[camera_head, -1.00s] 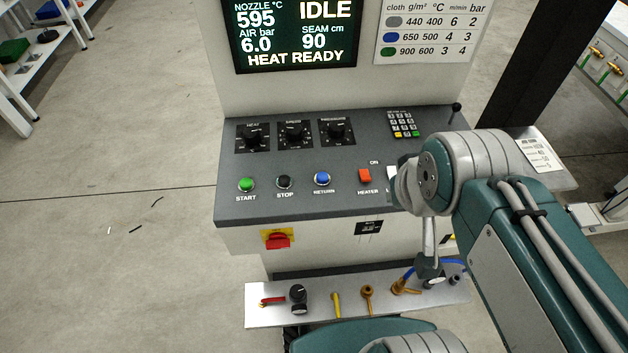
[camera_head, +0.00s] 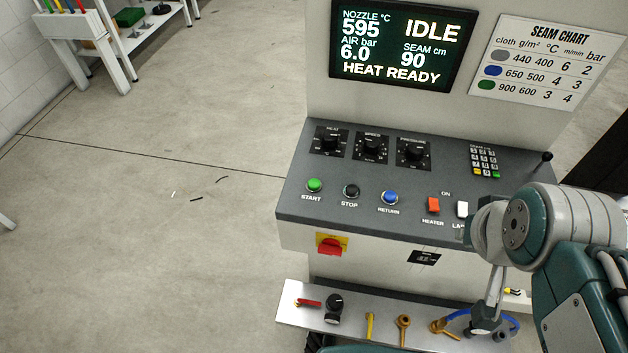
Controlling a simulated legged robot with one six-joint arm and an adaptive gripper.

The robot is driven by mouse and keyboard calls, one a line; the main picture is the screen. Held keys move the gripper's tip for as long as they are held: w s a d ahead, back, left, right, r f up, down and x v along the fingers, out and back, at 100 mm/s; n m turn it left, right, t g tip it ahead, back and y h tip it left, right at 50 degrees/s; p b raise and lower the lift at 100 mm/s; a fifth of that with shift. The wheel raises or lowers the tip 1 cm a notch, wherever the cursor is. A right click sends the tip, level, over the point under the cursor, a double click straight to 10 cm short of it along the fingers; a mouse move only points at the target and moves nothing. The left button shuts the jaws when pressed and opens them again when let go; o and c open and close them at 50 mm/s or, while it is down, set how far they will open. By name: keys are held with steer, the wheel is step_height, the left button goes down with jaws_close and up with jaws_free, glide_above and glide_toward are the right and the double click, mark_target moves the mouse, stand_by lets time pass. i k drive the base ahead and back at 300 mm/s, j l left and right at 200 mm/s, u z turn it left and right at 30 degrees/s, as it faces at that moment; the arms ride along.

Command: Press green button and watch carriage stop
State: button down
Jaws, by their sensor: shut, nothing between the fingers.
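The green START button (camera_head: 314,186) is on the left of the sloping grey console (camera_head: 290,208), with its label below it. A black STOP button (camera_head: 351,191) and a blue RETURN button (camera_head: 389,197) sit to its right. The display (camera_head: 402,45) reads IDLE, HEAT READY, nozzle 595 °C, air 6.0 bar and seam 90 cm. My arm is at the right, over the console's right end, and the green button is unobstructed. I cannot make out my gripper's fingers in this view. No carriage can be made out.
Three dials (camera_head: 371,148) and a keypad (camera_head: 484,161) line the console's back. An orange HEATER switch (camera_head: 433,205) is near my arm. Open floor (camera_head: 150,250) lies left.

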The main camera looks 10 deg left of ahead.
mark_target(313, 183)
steer(key=j+z, duration=0.1)
steer(key=j, duration=0.3)
steer(key=k+j+z, duration=0.15)
steer(key=j, duration=0.25)
steer(key=k+j+z, duration=0.1)
steer(key=j, duration=0.25)
steer(key=k+j+z, duration=0.1)
steer(key=j, duration=0.3)
steer(key=k+j+z, duration=0.15)
steer(key=j, duration=0.2)
